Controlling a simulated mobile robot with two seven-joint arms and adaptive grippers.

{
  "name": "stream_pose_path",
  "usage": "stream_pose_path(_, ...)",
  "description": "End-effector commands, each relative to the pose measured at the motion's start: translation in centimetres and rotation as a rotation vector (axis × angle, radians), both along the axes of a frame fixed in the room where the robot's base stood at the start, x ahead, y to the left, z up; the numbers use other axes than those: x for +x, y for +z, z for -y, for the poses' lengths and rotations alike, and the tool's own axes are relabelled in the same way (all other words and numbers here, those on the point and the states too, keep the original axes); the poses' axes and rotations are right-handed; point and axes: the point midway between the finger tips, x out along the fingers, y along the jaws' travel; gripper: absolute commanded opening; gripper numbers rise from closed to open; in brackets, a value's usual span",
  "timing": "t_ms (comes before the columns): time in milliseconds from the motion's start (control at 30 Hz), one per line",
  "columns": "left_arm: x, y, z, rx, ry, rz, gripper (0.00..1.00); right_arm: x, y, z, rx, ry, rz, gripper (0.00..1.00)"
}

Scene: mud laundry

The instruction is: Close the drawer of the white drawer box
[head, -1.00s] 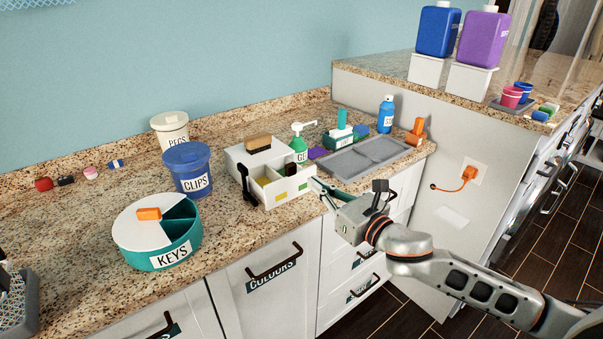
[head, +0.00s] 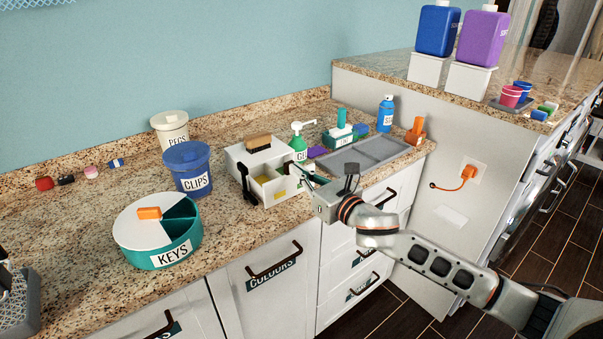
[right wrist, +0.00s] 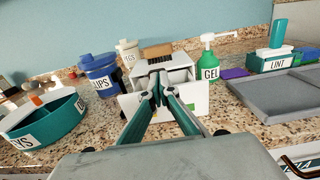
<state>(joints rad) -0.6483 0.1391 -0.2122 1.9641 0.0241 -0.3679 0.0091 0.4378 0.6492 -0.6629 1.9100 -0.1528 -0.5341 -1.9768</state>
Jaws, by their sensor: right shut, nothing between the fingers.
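The white drawer box (head: 239,158) stands on the granite counter with a brown brush (head: 258,143) on its lid. Its drawer (head: 279,199) is pulled out towards the counter's front edge, and a yellow piece shows inside. The box also shows in the right wrist view (right wrist: 178,75), straight ahead. My left gripper is not in view.
A black upright object (head: 246,184) stands at the drawer's left side. The blue CLIPS tub (head: 187,170) and teal KEYS container (head: 165,252) are to the left. A green GEL pump bottle (head: 298,148) is close behind on the right, beside a grey tray (head: 362,157).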

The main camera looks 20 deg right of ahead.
Motion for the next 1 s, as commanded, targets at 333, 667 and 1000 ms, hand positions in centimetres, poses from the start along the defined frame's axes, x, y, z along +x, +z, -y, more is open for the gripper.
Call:
stream_pose_path(333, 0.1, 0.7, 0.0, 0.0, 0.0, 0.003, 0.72, 6.7, 0.2, -2.4, 0.0, 0.0, 0.002, 0.0)
stream_pose_path(667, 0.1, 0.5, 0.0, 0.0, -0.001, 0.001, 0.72, 8.3, 0.2, -3.1, -0.002, 0.001, 0.002, 0.0)
stream_pose_path(1000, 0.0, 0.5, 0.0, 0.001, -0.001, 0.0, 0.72, 8.3, 0.3, -2.9, -0.001, 0.0, 0.004, 0.0)
